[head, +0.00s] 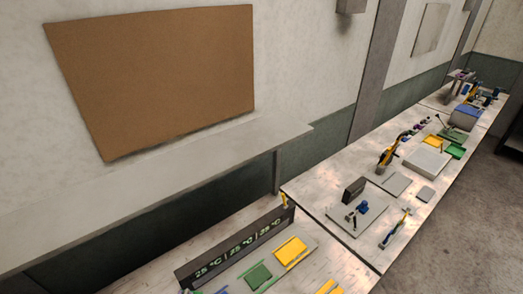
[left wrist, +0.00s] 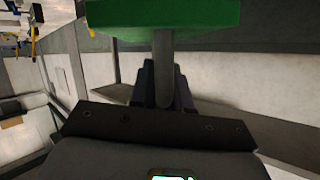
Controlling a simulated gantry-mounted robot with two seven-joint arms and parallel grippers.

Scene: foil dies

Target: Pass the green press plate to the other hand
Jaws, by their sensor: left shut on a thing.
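The green press plate (left wrist: 165,14) shows at the top edge of the left wrist view as a thick green block with a grey bar-like handle (left wrist: 163,60) coming from it. My left gripper (left wrist: 162,88) is shut on this handle, its dark fingers around the bar. The plate is held up off any surface, and its far part is cut off by the frame. Neither gripper nor the held plate shows in the head view. My right gripper is in neither view.
A bench at the bottom of the head view carries a temperature display (head: 240,252), a green flat piece (head: 258,276) and a yellow plate (head: 290,251). Farther benches hold a grey box (head: 427,161) and several tools. A brown board (head: 155,80) hangs above a shelf.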

